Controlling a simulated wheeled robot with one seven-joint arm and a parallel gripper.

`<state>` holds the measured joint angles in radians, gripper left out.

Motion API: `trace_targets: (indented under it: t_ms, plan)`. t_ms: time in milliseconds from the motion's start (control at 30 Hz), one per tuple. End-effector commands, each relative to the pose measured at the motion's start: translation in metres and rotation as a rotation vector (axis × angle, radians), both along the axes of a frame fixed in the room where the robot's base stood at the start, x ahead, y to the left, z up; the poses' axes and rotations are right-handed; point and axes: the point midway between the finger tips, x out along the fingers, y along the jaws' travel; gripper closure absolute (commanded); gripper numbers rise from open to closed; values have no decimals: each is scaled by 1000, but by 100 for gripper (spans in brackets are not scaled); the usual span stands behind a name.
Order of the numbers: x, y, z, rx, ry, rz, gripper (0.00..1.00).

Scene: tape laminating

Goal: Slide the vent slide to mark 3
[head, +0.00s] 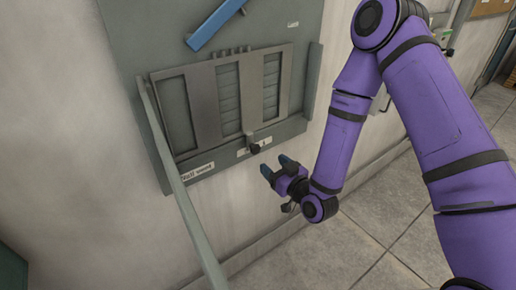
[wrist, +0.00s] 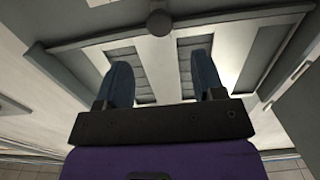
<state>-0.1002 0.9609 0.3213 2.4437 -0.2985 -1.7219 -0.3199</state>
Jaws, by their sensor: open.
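The vent slide (head: 245,90) is a flat grey plate with upright bars, set in a frame on the wall panel. Slatted openings show between its bars. A dark round knob (head: 254,148) sticks out at its lower edge, and it also shows at the top of the wrist view (wrist: 160,22). My gripper (head: 277,167) is open and empty, just below and right of the knob, apart from it. In the wrist view its two dark blue fingers (wrist: 163,82) are spread wide, with the knob beyond them. A pale label strip (head: 258,146) lies behind the knob; its marks are not readable.
A blue bar handle (head: 215,24) sits above the vent on the grey panel (head: 145,40). A long grey rail (head: 180,190) runs down the left side. A small label (head: 197,171) is at the lower left. The tiled floor (head: 390,220) below right is clear.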

Motion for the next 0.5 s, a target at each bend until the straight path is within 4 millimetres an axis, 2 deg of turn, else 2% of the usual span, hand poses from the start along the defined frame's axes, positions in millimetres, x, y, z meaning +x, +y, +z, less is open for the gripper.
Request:
trace_targets:
  t_ms: [500]
  plan:
    - [69, 46, 1, 0, -1, 0, 38]
